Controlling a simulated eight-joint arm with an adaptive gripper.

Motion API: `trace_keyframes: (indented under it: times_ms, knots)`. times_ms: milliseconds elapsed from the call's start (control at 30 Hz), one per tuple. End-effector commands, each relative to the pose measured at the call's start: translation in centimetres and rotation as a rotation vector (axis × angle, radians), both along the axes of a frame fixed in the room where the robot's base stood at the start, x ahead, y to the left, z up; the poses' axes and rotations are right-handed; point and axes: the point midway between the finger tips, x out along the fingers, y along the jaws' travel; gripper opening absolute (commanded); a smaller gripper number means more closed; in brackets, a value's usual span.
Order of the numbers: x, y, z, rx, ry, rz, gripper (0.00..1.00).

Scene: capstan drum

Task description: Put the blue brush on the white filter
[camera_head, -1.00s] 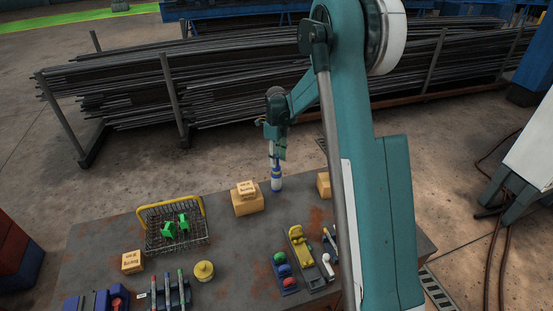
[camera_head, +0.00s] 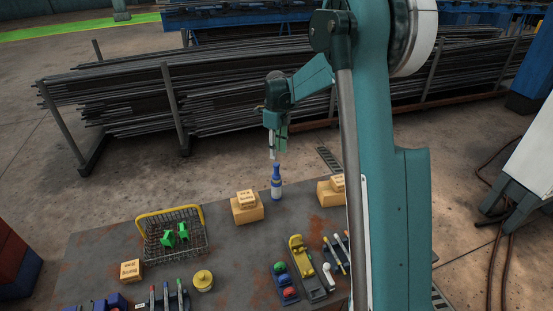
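My gripper (camera_head: 275,155) hangs fingers-down over the far edge of the table (camera_head: 105,241), just above or behind the top of a blue-and-white bottle (camera_head: 277,184). Its fingers are too small to tell open from shut, and I cannot tell whether it touches the bottle. I cannot pick out the blue brush for sure. Thin sticks with coloured ends lie in a rack (camera_head: 336,254) at the right and another (camera_head: 167,298) at the front left. I cannot pick out the white filter for sure; a small white piece (camera_head: 328,271) lies near the right rack.
A wire basket (camera_head: 174,249) with green blocks stands at the left. Cardboard boxes (camera_head: 247,211) stand at the back, left and right. A yellow round container (camera_head: 203,280), a yellow-and-grey tool (camera_head: 305,266) and a tray of coloured balls (camera_head: 286,287) are nearer. The middle is clear.

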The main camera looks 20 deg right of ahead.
Motion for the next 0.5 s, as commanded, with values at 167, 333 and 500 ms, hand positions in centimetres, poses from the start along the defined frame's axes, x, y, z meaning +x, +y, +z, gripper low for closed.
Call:
trace_keyframes:
  times_ms: [167,333,500]
  knots:
    - [0.0,0.0,2.0,0.0,0.0,0.0,0.3]
    - [0.0,0.0,2.7,0.0,0.0,0.0,0.3]
    - [0.0,0.0,2.8,0.0,0.0,0.0,0.3]
